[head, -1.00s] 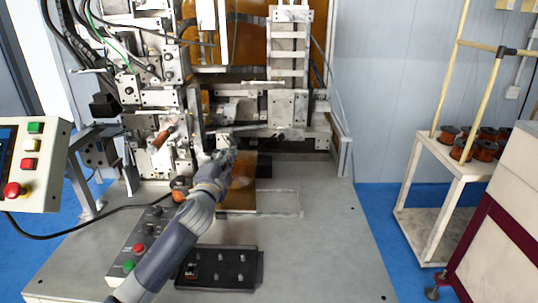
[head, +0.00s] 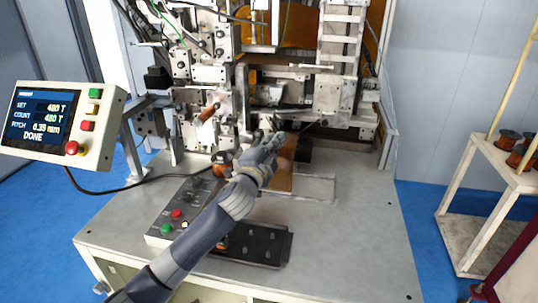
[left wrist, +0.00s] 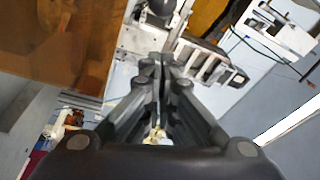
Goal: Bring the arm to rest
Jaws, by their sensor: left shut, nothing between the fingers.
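My left arm reaches in from the bottom of the head view over the machine's grey table (head: 365,240). Its gripper (head: 272,138) is in front of the coil winder (head: 340,70), near the winding parts. In the left wrist view the fingers (left wrist: 160,62) are together, with nothing between them. The gripper's exact distance from the machine parts is hard to tell. My right gripper is not in view.
The control screen (head: 38,118) at left reads DONE, with count 480 T. A button box (head: 178,212) and a black plate (head: 268,245) lie beside and under my arm. A cart with copper spools (head: 515,155) stands at right. The table's right side is clear.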

